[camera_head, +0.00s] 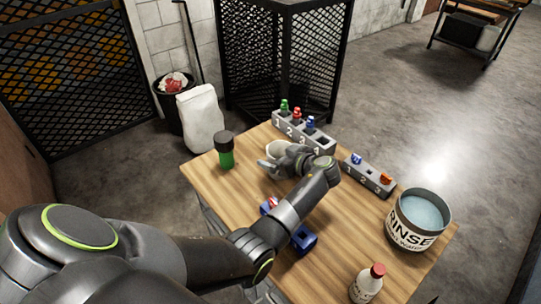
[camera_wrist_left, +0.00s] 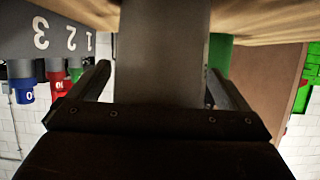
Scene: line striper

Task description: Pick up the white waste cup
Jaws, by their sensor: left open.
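The white waste cup (camera_head: 278,150) stands on the wooden table (camera_head: 345,222), partly hidden behind my left gripper (camera_head: 272,166). In the left wrist view, which is upside down, the cup (camera_wrist_left: 165,45) looks grey and fills the space between the two fingers of the left gripper (camera_wrist_left: 160,78). The fingers are open, one on each side of it. Whether they touch it I cannot tell. My right gripper is not in view.
A green bottle with a black cap (camera_head: 226,152) stands left of the cup. A numbered rack (camera_head: 300,138) with coloured vials is behind it. A smaller rack (camera_head: 368,178), a rinse pot (camera_head: 415,222) and a red-capped bottle (camera_head: 367,285) stand to the right. A blue holder (camera_head: 303,240) is under my arm.

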